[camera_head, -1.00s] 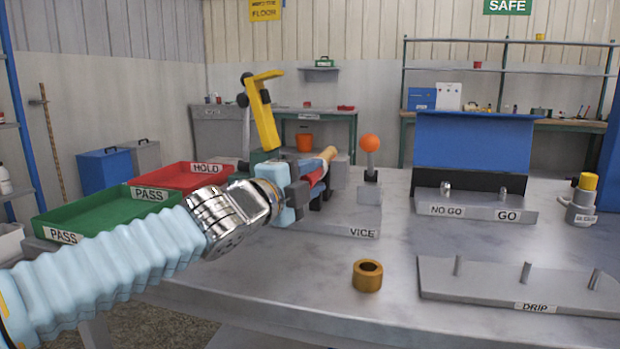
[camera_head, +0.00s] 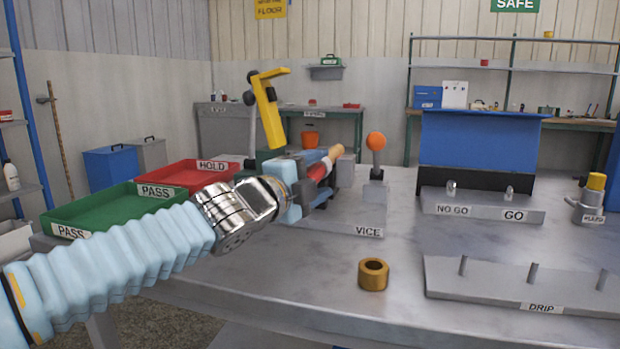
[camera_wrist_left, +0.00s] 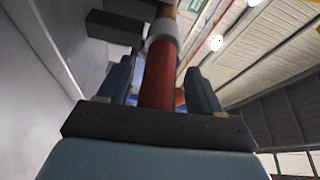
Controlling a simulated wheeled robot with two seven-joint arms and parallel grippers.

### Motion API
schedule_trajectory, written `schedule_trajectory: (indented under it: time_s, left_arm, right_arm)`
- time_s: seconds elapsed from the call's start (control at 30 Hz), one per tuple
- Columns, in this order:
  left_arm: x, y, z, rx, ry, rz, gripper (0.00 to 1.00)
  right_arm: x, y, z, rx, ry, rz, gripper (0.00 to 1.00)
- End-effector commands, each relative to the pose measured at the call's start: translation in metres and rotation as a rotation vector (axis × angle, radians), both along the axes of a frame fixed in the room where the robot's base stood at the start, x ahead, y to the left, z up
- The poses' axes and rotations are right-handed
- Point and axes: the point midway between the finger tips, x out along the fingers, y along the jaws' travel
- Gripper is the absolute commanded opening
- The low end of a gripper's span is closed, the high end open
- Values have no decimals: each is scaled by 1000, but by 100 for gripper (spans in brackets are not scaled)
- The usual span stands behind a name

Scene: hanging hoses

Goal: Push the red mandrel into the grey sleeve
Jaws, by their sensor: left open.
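The red mandrel (camera_head: 318,171) is a red rod at the vice in the head view, partly hidden by my left gripper. A tan rod end (camera_head: 334,155) shows beyond it. In the left wrist view, the red mandrel (camera_wrist_left: 158,75) runs between the fingers of my left gripper (camera_wrist_left: 160,80). A light grey collar (camera_wrist_left: 163,30) sits at its far end, with a tan part beyond. I cannot tell if this collar is the grey sleeve. My left gripper (camera_head: 314,187) is open, its fingers on either side of the mandrel. My right gripper is out of view.
The grey vice base (camera_head: 335,222) carries a lever with an orange knob (camera_head: 376,141). A yellow arm (camera_head: 268,110) stands behind. Green (camera_head: 100,215) and red (camera_head: 190,178) trays lie left. A brass ring (camera_head: 373,275) and drip rack (camera_head: 470,285) stand in front; bench between is clear.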

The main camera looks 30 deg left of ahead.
Motion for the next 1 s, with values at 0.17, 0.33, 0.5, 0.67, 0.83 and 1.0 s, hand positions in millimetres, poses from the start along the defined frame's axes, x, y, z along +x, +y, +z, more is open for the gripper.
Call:
schedule_trajectory:
  time_s: [0.17,0.33,0.5,0.67,0.83,1.0]
  left_arm:
    - [-22,3,2,-1,-3,0,65]
    - [-64,9,2,-3,-7,-2,65]
    - [-102,14,-1,-4,-5,-2,65]
    - [-126,18,-3,-2,-4,-1,65]
    - [-136,19,-6,0,-1,-1,65]
    - [-136,19,-6,0,0,-1,65]
  right_arm:
    - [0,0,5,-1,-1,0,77]
    - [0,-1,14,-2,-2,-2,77]
    - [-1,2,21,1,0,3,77]
    - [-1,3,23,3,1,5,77]
    - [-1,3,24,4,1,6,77]
    - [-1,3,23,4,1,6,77]
